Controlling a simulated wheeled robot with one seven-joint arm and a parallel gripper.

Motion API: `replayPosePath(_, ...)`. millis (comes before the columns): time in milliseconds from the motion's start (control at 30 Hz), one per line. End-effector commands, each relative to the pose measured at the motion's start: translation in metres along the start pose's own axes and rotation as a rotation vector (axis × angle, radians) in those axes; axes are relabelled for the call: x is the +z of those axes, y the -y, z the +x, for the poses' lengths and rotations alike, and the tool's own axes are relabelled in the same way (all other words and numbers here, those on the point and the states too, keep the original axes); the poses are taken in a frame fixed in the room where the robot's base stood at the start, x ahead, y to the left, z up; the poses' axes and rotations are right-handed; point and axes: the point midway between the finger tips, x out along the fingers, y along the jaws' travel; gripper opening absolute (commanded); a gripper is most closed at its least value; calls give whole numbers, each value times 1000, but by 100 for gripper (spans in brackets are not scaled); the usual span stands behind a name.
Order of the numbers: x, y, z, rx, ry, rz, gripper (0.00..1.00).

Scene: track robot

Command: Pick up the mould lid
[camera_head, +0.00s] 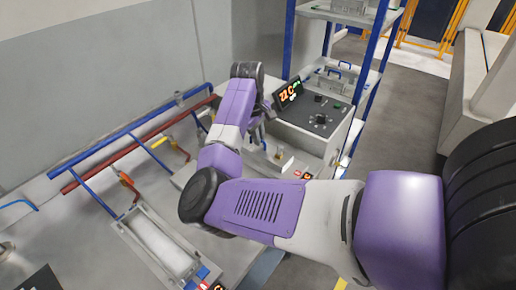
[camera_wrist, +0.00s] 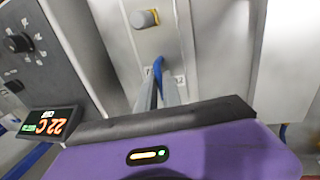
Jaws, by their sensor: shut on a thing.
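My gripper (camera_wrist: 160,98) points at a grey metal surface in the wrist view. Its two narrow fingers are shut on a blue handle (camera_wrist: 158,68), which I take to be that of the mould lid. Much of the lid is hidden by the fingers and my wrist, so I cannot make out its outline or whether it is lifted. In the head view my purple arm covers most of the gripper, beside the control box.
A control box (camera_head: 318,122) with a lit 22 C display (camera_head: 288,93) stands close to my gripper. A blue-posted shelf (camera_head: 345,88) holds items with blue handles. Blue and red pipes (camera_head: 130,160) run along the wall. An open trough (camera_head: 160,245) lies at the front left.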

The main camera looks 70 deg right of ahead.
Motion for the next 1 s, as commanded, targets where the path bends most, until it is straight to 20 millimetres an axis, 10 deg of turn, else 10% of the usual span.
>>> replayPosePath(1000,-1,-2,-5,3,-2,1,0)
